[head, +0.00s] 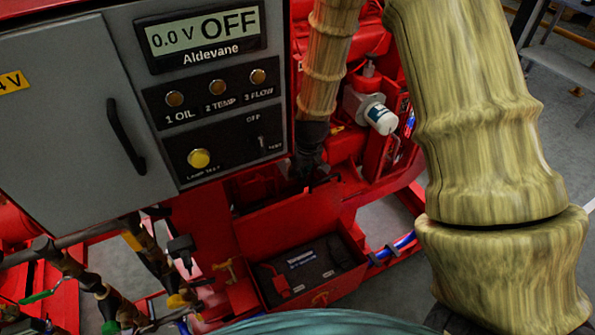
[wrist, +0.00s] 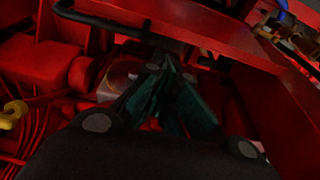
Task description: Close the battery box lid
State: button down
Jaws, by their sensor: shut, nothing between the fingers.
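The red battery box (head: 335,290) stands low in the middle of the head view. It is open, and a black battery (head: 310,268) with a label shows inside. The red lid (head: 290,220) stands raised at the back of the box. My gripper (head: 308,172) is shut and empty, pointing down at the lid's upper edge. In the wrist view its dark green fingers (wrist: 177,105) are together, close to a red panel (wrist: 225,35) that appears to be the lid, with a black bar handle (wrist: 115,25). I cannot tell whether they touch.
The grey control cabinet (head: 70,110) with a display reading OFF stands close to the left of my gripper. A white filter (head: 380,117) is on the right. Pipes with valves (head: 110,290) are at lower left. A blue hose (head: 393,247) runs right of the box.

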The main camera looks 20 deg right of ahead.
jog(key=x, duration=0.8)
jog(key=shift+f+p, duration=0.25)
jog(key=shift+p, duration=0.2)
jog(key=shift+w, duration=0.15)
jog(key=shift+a+f, duration=0.1)
jog(key=shift+f, duration=0.05)
